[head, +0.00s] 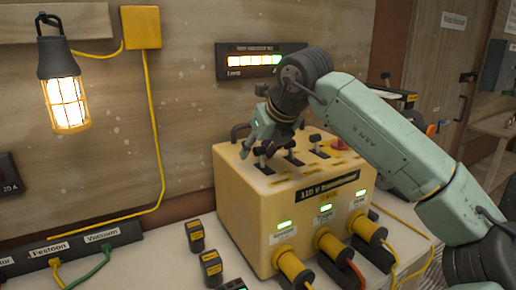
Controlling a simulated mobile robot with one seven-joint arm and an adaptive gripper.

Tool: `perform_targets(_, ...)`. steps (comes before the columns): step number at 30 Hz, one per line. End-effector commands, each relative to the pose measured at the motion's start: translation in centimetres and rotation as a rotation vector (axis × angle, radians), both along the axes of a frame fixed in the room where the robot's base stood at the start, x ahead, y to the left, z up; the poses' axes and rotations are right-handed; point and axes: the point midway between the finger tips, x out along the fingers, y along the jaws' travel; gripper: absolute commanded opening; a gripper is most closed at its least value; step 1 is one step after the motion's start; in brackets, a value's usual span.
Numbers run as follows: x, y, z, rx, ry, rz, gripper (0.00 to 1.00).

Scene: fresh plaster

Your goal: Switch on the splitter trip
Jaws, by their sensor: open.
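The yellow 110 V transformer box (250,210) stands on the bench in the head view. On its top is a row of black toggle levers: a left lever (262,163), a middle lever (291,152) and a right lever (317,141). A red button (338,143) sits right of them. The labels by the levers are too small to read, so I cannot tell which is the splitter trip. My gripper (254,138) is open above the back left of the top, close to the left lever; whether it touches is unclear. Part of the top's back edge is hidden.
Yellow plugs (293,266) stick out of the box's front below lit green lamps. Small black-and-yellow blocks (195,235) lie left of it. A dark socket strip (75,248) carries "Festoon" and "Vacuum" labels. A caged lamp (64,95) glows. A lit meter (258,61) is on the wall.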

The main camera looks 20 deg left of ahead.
Motion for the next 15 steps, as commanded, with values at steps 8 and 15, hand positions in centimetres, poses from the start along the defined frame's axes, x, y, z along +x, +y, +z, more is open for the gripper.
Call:
perform_targets(8, -0.2, -0.4, 0.6, 0.001, -0.002, -0.001, 0.42)
perform_targets(15, -1.9, -2.6, 4.0, 0.0, -0.004, -0.003, 0.42)
